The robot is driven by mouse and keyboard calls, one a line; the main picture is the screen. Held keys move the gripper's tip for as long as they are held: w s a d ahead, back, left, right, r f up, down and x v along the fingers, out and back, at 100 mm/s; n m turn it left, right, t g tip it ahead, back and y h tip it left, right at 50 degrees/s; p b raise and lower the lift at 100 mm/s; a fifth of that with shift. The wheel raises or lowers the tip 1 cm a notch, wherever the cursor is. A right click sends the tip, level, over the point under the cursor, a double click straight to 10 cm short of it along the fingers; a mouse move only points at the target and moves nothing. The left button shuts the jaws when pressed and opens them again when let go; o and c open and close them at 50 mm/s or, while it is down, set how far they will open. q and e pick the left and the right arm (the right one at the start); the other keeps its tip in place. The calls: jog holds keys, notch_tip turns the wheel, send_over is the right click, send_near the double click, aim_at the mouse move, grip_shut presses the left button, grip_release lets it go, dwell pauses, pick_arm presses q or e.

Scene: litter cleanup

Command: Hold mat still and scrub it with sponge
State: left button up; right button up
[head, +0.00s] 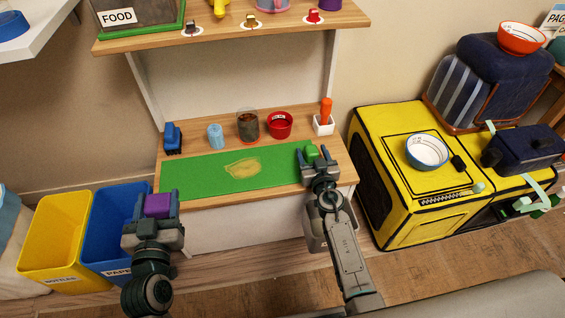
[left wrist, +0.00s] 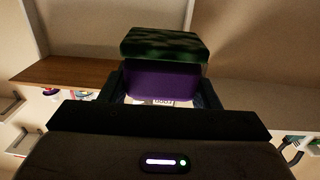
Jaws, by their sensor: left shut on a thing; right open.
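The green mat (head: 195,183) lies flat on the wooden shelf, with a tan stain (head: 243,166) near its middle. My left gripper (head: 160,197) is shut on the purple sponge (head: 158,206), left of and below the mat in the head view, apart from it. In the left wrist view the sponge (left wrist: 162,82) shows a purple body and a dark green face between the fingers. My right gripper (head: 315,155) is open at the mat's right end. A bright green patch shows between its fingers; I cannot tell whether it touches the mat.
A blue object (head: 172,138), a light blue cup (head: 215,136), a dark-filled glass (head: 248,126), a red bowl (head: 280,124) and a white holder (head: 324,125) stand behind the mat. Yellow (head: 55,235) and blue (head: 108,240) bins stand left. A yellow toy stove (head: 405,190) stands right.

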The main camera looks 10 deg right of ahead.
jog(key=shift+w, duration=0.5)
jog(key=c, duration=1.1)
